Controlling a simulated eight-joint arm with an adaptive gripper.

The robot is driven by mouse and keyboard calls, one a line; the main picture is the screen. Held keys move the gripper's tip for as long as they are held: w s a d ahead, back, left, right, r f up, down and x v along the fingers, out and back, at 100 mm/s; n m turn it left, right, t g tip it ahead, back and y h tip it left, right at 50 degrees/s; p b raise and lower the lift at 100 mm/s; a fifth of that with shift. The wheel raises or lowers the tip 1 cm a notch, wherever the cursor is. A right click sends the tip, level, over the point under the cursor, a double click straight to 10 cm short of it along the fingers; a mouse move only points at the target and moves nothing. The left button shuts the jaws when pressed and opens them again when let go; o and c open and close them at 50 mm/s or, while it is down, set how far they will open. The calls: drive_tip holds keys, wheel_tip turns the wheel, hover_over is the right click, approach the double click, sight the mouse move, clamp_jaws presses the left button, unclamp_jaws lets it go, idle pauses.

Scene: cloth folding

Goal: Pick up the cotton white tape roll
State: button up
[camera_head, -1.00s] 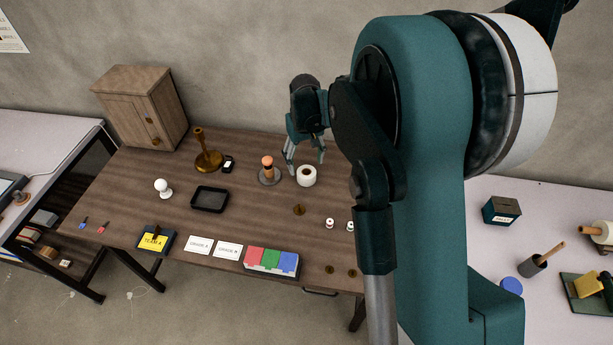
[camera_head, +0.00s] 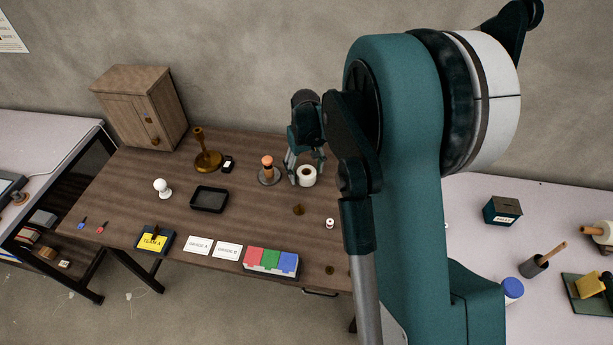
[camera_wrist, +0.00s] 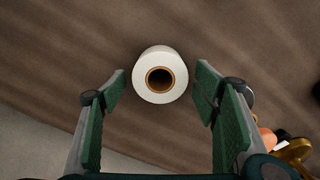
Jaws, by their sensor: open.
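The white tape roll (camera_head: 307,177) stands on the brown wooden table with its brown core hole facing up. In the wrist view the tape roll (camera_wrist: 160,55) lies between and slightly beyond the fingertips, with a gap on each side. My gripper (camera_head: 305,172) is open, pointing down at the roll, with one finger on each side in the head view. In the wrist view my gripper (camera_wrist: 161,80) has both green finger pads spread and nothing between them held. I cannot tell the exact height of the fingertips above the table.
An orange-topped object (camera_head: 267,171) on a round base stands close left of the roll. A brass candlestick-like stand (camera_head: 207,158), a black tray (camera_head: 209,199) and a wooden cabinet (camera_head: 140,108) are farther left. A small white spool (camera_head: 330,223) sits in front.

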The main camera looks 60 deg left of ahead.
drive_tip(key=c, duration=1)
drive_tip(key=shift+r+p, duration=0.5)
drive_tip(key=shift+r, duration=4.5)
